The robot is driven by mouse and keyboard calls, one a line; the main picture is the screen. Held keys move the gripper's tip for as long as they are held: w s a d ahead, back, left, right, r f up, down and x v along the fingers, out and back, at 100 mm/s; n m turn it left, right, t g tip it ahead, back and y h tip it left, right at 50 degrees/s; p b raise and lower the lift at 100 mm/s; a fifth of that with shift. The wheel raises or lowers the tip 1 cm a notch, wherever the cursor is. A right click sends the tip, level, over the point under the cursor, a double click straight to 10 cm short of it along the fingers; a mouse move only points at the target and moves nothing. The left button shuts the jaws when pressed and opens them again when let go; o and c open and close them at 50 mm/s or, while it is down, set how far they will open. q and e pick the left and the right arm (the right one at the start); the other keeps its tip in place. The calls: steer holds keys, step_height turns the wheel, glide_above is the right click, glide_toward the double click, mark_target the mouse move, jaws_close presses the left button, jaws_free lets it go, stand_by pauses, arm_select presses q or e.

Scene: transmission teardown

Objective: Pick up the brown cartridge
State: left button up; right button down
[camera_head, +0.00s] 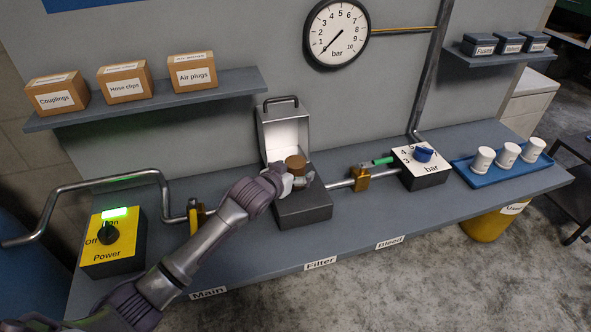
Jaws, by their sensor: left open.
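The brown cartridge (295,162) stands in the dark filter housing (304,212), whose lid (285,129) is tipped up and open behind it. Only the cartridge's upper part shows; my gripper and the housing hide its lower part. My left gripper (301,181) is open at the cartridge's near side, very close to it. I cannot tell whether its fingers touch the cartridge. My right gripper is out of view.
A yellow power box (113,243) with a black knob stands at the left. The regulator box (420,166) with a blue knob and a blue tray (510,171) of white cartridges are at the right. A pipe with a brass valve (361,178) runs beside the housing.

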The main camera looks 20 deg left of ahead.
arm_select(q)
steer(key=shift+w+d+f, duration=0.1)
steer(key=shift+w+f, duration=0.15)
steer(key=shift+w, duration=0.25)
steer(key=c, duration=1.3)
steer(key=shift+r, duration=0.2)
